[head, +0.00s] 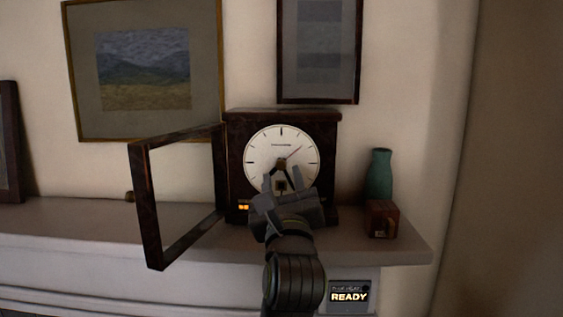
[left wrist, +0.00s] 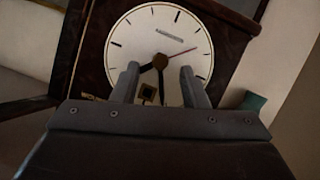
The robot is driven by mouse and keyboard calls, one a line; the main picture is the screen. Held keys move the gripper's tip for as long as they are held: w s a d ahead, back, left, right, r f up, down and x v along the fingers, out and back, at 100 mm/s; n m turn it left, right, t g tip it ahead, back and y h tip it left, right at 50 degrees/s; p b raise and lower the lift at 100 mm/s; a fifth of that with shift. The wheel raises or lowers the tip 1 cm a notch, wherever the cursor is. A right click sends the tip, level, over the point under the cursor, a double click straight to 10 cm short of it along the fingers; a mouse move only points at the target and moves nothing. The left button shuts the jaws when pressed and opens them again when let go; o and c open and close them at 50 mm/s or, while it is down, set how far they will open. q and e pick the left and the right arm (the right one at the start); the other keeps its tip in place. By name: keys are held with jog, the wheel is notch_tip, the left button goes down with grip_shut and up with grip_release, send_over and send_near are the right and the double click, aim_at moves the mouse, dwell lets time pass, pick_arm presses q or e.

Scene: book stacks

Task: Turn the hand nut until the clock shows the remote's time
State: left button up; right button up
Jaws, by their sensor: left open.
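The clock (head: 262,145) is a dark wooden case with a white dial, standing on a mantel shelf with its glazed door (head: 142,200) swung open to the left. The hand nut (left wrist: 160,61) is a small brass-brown knob at the dial centre. In the left wrist view one dark hand points down and another to the left, while a thin red hand points to the upper right. My left gripper (head: 283,178) is open in front of the lower dial. Its fingers (left wrist: 160,72) appear on either side of the nut; contact cannot be told. No remote is clearly identifiable.
A green vase (head: 379,176) and a small brown box (head: 382,219) stand right of the clock on the shelf (head: 75,222). Below is a small panel reading READY (head: 349,297). Framed pictures hang behind. The shelf's left stretch is mostly clear.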

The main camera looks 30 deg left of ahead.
aim_at(281, 165)
pick_arm(q)
jog(key=shift+p+x, duration=0.4)
jog(key=shift+x, duration=0.6)
jog(key=shift+w+a+r, duration=0.2)
jog(key=shift+w+a, duration=0.1)
jog(key=shift+w, duration=0.05)
grip_shut()
jog(key=shift+r+m+p, duration=0.1)
jog(key=shift+m+p, duration=0.5)
jog(key=shift+p, duration=0.05)
jog(key=shift+s, duration=0.1)
